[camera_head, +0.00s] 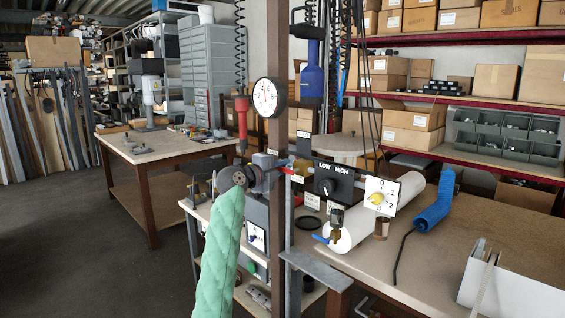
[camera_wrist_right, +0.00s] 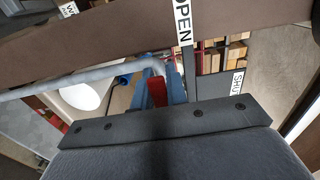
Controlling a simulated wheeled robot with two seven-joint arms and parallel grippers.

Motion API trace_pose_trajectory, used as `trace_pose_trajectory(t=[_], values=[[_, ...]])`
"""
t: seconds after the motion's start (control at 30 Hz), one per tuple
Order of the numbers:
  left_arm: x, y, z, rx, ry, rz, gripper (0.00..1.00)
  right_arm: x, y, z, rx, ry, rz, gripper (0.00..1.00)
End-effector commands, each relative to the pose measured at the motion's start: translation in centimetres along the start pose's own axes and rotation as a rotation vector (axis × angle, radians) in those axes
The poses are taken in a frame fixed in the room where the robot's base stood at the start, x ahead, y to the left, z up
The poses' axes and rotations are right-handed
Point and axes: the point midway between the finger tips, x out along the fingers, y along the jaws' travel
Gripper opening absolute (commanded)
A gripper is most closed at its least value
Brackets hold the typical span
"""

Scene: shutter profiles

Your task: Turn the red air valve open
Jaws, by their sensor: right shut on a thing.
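The red air valve's handle (camera_head: 293,172) shows as a small red piece beside the brown post in the head view. In the right wrist view the red handle (camera_wrist_right: 157,93) lies between the two blue fingers of my right gripper (camera_wrist_right: 158,88). My right arm, in a green quilted sleeve, comes up from the bottom in the head view, and its gripper (camera_head: 283,165) is at the handle, shut on it. A white OPEN label (camera_wrist_right: 182,24) and a SHUT label (camera_wrist_right: 238,83) show in the wrist view. The valve body is mostly hidden. My left gripper is not in view.
The brown post (camera_head: 278,130) stands close by the gripper, with a round gauge (camera_head: 268,97) on it. A LOW/HIGH switch box (camera_head: 335,182) is just right. A grey pipe (camera_wrist_right: 90,78) runs near the fingers. A workbench (camera_head: 420,265) fills the right side.

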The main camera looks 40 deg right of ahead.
Motion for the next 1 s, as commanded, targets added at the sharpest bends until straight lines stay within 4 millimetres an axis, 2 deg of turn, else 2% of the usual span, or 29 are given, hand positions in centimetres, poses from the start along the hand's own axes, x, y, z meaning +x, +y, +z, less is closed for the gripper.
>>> trace_pose_trajectory(t=[0.43,0.47,0.57,0.87,1.0], values=[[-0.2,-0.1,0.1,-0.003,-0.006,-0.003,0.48,-0.1,0.1,0.1,-0.011,-0.002,0.000,0.00],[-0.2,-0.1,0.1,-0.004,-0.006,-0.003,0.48,-0.1,0.1,0.1,-0.011,-0.002,0.000,0.16],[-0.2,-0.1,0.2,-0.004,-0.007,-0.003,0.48,-0.1,0.1,0.1,-0.011,-0.002,0.000,0.36],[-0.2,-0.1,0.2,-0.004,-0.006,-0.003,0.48,-0.1,0.1,0.0,-0.010,-0.001,0.000,0.36],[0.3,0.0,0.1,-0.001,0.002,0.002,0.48,-1.2,0.3,0.1,-0.009,-0.002,0.001,0.36]])
